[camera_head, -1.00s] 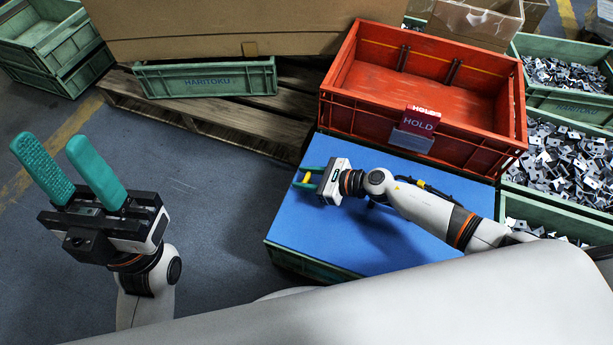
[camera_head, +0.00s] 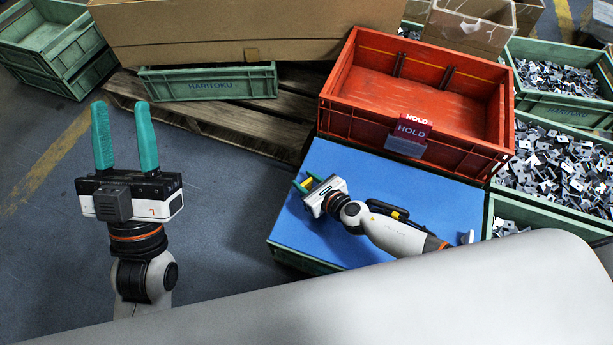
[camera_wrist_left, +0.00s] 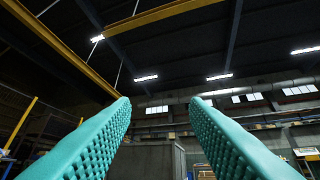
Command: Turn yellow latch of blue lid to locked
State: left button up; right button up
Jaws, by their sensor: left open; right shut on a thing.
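The blue lid (camera_head: 318,235) lies flat on a green crate in front of the red bin. The yellow latch (camera_head: 308,183) shows as a small yellow piece near the lid's left edge, between the green fingers of my right gripper (camera_head: 304,182). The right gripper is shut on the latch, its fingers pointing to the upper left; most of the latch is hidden. My left gripper (camera_head: 122,106) is open and empty, fingers up, over the floor left of the lid. In the left wrist view its two green fingers (camera_wrist_left: 160,105) stand apart with nothing between them.
Green crates of stamped metal parts (camera_head: 562,165) are at the right. A wooden pallet (camera_head: 225,122) with a green crate and cardboard lies behind. The floor at left is clear.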

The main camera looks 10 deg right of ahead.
jog(key=m+t+h+p, duration=0.1)
jog(key=m+h, duration=0.3)
jog(key=shift+a+m+h+p, duration=0.15)
jog(key=shift+m+h+p, duration=0.15)
jog(key=shift+h+p, duration=0.1)
jog(key=shift+m+h, duration=0.4)
jog(key=shift+h, duration=0.2)
jog(key=shift+m+h, duration=1.3)
jog(key=shift+h, duration=0.2)
pick_arm(q)
jog(key=shift+w+d+f+g+y+b, duration=0.15)
jog(key=shift+w+f+g+y, duration=0.25)
jog(key=shift+w+f+g, duration=0.65)
jog(key=shift+w+f+g+y+b, duration=0.25)
jog(key=shift+w+f+g+y, duration=0.15)
jog(key=shift+w+f+g, duration=0.5)
pick_arm(e)
jog(key=shift+m+g+h, duration=0.5)
jog(key=shift+m+h, duration=1)
jog(key=shift+h, duration=0.2)
pick_arm(q)
jog(key=shift+s+f, duration=0.2)
jog(key=shift+f, duration=0.05)
pick_arm(e)
jog(key=o, duration=1)
